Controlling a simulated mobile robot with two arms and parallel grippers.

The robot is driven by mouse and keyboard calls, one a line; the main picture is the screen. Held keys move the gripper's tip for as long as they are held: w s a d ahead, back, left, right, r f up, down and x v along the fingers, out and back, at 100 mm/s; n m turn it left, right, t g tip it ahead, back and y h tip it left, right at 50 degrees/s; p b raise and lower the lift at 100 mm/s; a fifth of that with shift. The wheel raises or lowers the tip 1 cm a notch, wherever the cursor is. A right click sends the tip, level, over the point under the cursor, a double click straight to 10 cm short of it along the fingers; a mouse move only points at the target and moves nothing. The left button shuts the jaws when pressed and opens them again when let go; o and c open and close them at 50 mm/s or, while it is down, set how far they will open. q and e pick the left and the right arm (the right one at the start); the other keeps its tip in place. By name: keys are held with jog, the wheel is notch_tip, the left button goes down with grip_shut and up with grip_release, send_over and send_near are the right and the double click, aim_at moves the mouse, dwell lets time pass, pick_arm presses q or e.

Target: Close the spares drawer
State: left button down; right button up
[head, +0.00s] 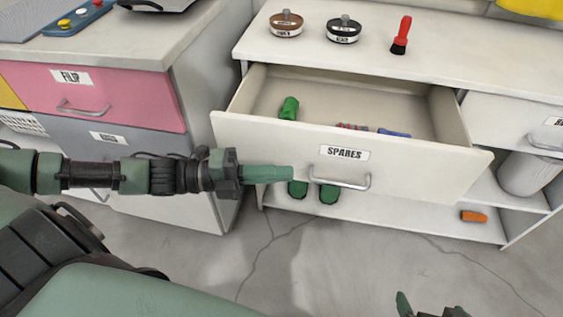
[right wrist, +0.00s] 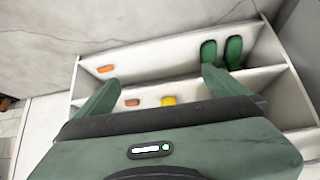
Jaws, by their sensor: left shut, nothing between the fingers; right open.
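The white spares drawer (head: 410,168), labelled SPARES, is pulled open in the head view. A green item, a red-and-grey item and a blue item lie inside it. Its metal handle (head: 340,183) is on the front. My left gripper (head: 291,173) is shut and empty, its fingertips in front of the drawer face just left of the handle in the picture; I cannot tell whether they touch it. My right gripper (head: 425,310) shows only partly at the bottom edge. In the right wrist view its fingers (right wrist: 158,95) are spread with nothing between them, over a low shelf.
The worktop above the drawer holds two round tins (head: 344,30) and a red-handled brush (head: 402,36). A pink drawer (head: 120,98) stands left. Bare floor lies in front.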

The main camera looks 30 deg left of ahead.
aim_at(281, 160)
pick_arm(q)
jog(key=w, duration=0.1)
jog(key=w+a+b, duration=0.1)
jog(key=w, duration=0.1)
jog(key=shift+w+f+b, duration=0.1)
jog(key=shift+b, duration=0.2)
jog(key=shift+w, duration=0.15)
pick_arm(e)
jog(key=w+a+r+t+y, duration=0.1)
jog(key=w+a+r+t, duration=0.1)
jog(key=w+r+t, duration=0.3)
jog(key=shift+w+a+r+y, duration=0.3)
jog(key=shift+w+a+r, duration=0.1)
jog(key=shift+w+r, duration=0.45)
pick_arm(q)
jog(key=shift+a, duration=0.1)
pick_arm(e)
jog(key=shift+w+f, duration=0.1)
